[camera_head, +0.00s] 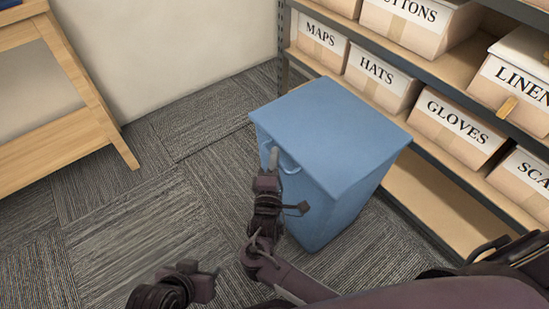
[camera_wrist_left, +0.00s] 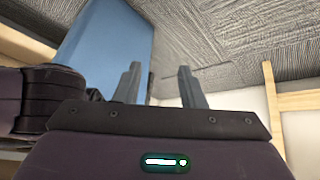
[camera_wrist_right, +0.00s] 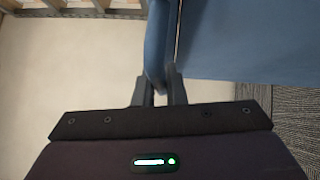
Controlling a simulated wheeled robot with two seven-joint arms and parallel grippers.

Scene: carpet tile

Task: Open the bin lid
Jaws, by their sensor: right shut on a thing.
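The blue bin (camera_head: 347,207) stands upright on the carpet, and its flat blue lid (camera_head: 330,130) lies shut on top. A curved blue handle (camera_head: 289,163) sits at the lid's front left edge. My right gripper (camera_head: 273,158) is at this handle and shut on it. The right wrist view shows the handle (camera_wrist_right: 155,45) between the fingers, with the bin (camera_wrist_right: 250,40) beside it. My left gripper (camera_head: 208,284) is low in front of the bin, apart from it. In the left wrist view its fingers (camera_wrist_left: 160,85) are spread and empty, with the bin (camera_wrist_left: 105,45) beyond.
A shelf (camera_head: 440,190) with several labelled boxes, such as the GLOVES box (camera_head: 455,127), stands close behind and right of the bin. A wooden table (camera_head: 95,100) is at the left by the wall. The carpet (camera_head: 130,215) left of the bin is clear.

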